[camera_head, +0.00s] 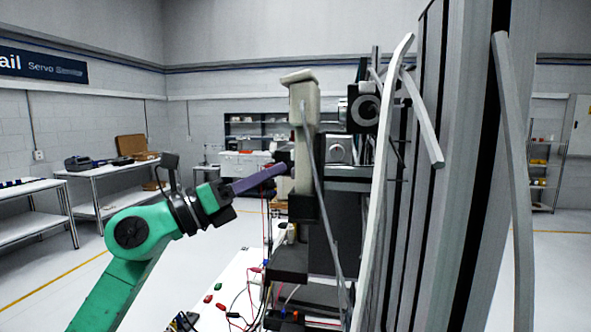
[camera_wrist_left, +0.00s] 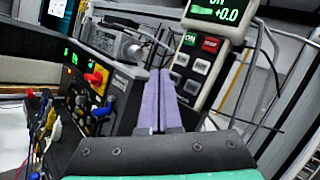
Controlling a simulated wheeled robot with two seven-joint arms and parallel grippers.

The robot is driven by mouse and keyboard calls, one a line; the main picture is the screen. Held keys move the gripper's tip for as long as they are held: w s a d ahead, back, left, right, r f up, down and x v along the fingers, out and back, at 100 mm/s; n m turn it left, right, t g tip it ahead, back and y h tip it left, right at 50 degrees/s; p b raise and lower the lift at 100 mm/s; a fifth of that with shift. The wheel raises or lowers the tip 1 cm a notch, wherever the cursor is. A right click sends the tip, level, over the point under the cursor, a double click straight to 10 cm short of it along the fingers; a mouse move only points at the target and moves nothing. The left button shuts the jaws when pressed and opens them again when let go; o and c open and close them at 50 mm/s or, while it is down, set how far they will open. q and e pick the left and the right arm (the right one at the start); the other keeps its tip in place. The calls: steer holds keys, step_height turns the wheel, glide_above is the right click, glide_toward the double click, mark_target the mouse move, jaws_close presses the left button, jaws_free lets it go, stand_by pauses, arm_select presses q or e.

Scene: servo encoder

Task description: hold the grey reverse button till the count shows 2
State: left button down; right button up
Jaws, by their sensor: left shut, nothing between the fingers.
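The button panel shows in the left wrist view with a display (camera_wrist_left: 216,12) above it that reads "+0.0" in green. Below the display are a green ON button (camera_wrist_left: 190,39), a red button (camera_wrist_left: 211,45) and several grey buttons (camera_wrist_left: 201,66). The labels on the grey buttons are too small to read, so I cannot tell which is reverse. My left gripper (camera_head: 284,168) is shut and empty, its purple fingers pointing at the panel. In the left wrist view the fingertips (camera_wrist_left: 160,72) appear just left of the lower grey buttons; I cannot tell whether they touch.
A black unit with a red knob (camera_wrist_left: 94,77) and a blue knob (camera_wrist_left: 103,106) stands left of the fingers. Cables hang right of the panel. In the head view, a tall grey frame (camera_head: 470,180) fills the right, and a white bench (camera_head: 232,290) with leads lies below.

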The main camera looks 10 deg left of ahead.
arm_select(q)
steer(key=shift+d, duration=0.15)
steer(key=shift+d, duration=0.3)
steer(key=shift+s+d+p, duration=0.1)
steer(key=shift+d+p, duration=0.35)
steer(key=shift+d, duration=0.05)
stand_by(1.7)
steer(key=shift+a, duration=0.1)
stand_by(3.0)
steer(key=shift+a+b, duration=0.45)
steer(key=shift+a, duration=0.35)
